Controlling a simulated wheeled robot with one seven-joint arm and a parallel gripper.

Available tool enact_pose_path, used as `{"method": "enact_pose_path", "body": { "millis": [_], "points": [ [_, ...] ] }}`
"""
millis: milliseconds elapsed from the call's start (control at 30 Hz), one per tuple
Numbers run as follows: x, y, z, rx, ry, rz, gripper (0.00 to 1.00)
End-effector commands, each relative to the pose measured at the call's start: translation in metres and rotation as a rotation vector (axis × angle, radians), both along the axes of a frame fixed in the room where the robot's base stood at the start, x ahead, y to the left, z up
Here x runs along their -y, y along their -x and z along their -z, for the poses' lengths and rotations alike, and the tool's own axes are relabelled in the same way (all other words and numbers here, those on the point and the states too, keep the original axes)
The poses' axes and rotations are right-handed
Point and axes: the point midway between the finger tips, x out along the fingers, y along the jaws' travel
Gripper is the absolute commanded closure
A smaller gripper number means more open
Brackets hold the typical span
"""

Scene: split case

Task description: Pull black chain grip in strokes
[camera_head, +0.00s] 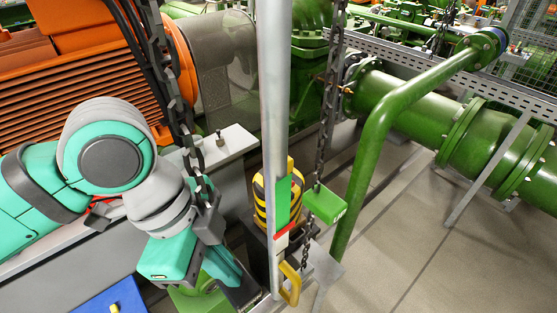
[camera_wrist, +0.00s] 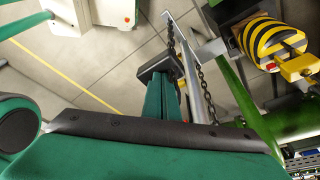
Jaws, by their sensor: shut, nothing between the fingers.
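A dark chain (camera_head: 168,75) hangs at the left in the head view, and the black chain grip (camera_head: 208,222) is on its lower end. My gripper (camera_head: 241,289) is just below and to the right of the black grip, with its fingers pointing down and right. The fingers are shut and empty. They also show in the wrist view (camera_wrist: 160,70), beside a chain (camera_wrist: 204,95). The black grip cannot be made out in the wrist view. A second chain (camera_head: 329,100) hangs further right with a green grip (camera_head: 325,203) on it.
A grey upright bar (camera_head: 275,90) with green, white and red bands stands right of my gripper, a yellow handle (camera_head: 291,283) near its foot. A yellow-black striped block (camera_head: 262,205) is behind it. Green pipes (camera_head: 400,105) fill the right; floor (camera_head: 440,245) is clear there.

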Motion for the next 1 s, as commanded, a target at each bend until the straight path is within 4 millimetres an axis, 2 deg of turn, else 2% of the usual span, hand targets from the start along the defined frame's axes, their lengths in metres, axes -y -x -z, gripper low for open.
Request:
{"method": "enact_pose_path", "body": {
  "millis": [1000],
  "points": [
    [0.000,0.000,0.039,-0.002,-0.001,0.001,1.00]
  ]
}}
